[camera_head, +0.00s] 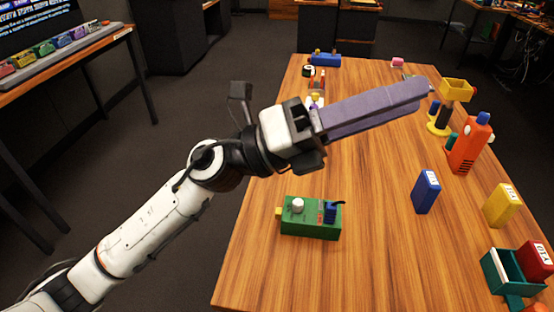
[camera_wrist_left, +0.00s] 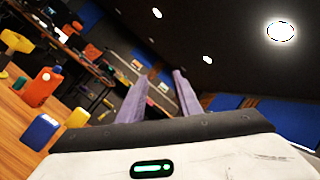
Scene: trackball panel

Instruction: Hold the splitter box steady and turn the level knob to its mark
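The splitter box appears to be the green box (camera_head: 309,228) on the near left part of the table. A round pale knob (camera_head: 298,204), likely the level knob, sits on its top left. A blue block with a dark lever or cable (camera_head: 330,212) is on its top right, and a yellow piece (camera_head: 278,211) sticks out at its left side. No mark on the knob can be made out. My left gripper (camera_head: 424,95) is raised above the table, beyond the box and touching nothing. Its purple fingers, apart and empty, show in the left wrist view (camera_wrist_left: 163,76). My right gripper is not seen.
The wooden table (camera_head: 270,275) is clear around the green box. To its right stand a blue box (camera_head: 426,191), a yellow box (camera_head: 501,205), an orange bottle (camera_head: 468,148) and a teal bin (camera_head: 513,268). A yellow stand (camera_head: 438,128) and small items are farther back.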

